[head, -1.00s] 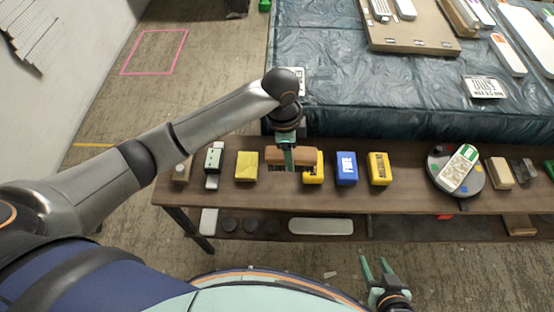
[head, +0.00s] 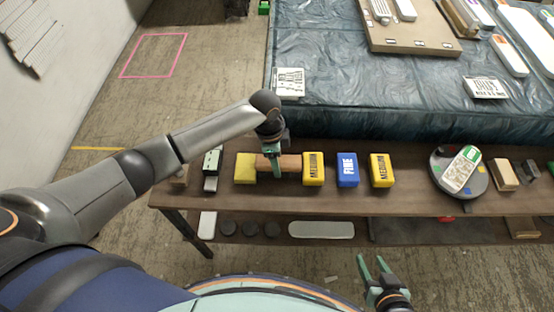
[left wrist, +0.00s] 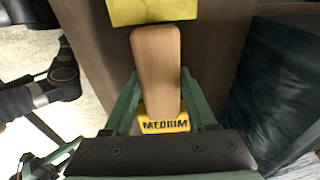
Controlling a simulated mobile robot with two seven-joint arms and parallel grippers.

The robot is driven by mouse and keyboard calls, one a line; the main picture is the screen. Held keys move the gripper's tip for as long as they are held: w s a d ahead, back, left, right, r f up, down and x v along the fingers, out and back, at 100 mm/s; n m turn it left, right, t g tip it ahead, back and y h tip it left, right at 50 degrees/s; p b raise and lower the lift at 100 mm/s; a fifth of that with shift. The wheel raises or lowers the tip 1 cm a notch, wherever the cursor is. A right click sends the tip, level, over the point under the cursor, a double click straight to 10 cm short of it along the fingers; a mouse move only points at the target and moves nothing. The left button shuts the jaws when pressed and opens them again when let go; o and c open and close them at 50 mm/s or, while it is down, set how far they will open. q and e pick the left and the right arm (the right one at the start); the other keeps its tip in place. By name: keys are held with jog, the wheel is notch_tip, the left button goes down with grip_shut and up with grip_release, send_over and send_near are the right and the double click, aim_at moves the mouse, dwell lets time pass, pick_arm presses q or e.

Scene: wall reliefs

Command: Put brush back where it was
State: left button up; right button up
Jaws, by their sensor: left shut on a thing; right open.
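The brush shows as a wooden block (left wrist: 157,65), held between the green fingers of my left gripper (left wrist: 155,95) in the left wrist view. In the head view my left gripper (head: 276,168) is shut on this wooden brush (head: 290,163), low over the wooden bench. The brush lies between a plain yellow block (head: 245,168) and a yellow block marked MEDIUM (head: 313,170). Any bristles are hidden, and I cannot tell whether the brush touches the bench. My right gripper (head: 374,272) is open and empty in front of the bench.
The bench (head: 410,203) also bears a blue FINE block (head: 347,170), another yellow MEDIUM block (head: 381,170), and a round turntable (head: 447,182) at right. A covered table (head: 340,85) is behind.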

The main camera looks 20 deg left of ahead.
pick_arm(q)
jog(key=shift+f, duration=0.15)
jog(key=o, duration=1.2)
notch_tip(320, 180, up, 12)
jog(key=a+p, duration=0.1)
jog(key=p, duration=0.1)
jog(key=shift+s+a, duration=0.15)
jog(key=shift+a, duration=0.05)
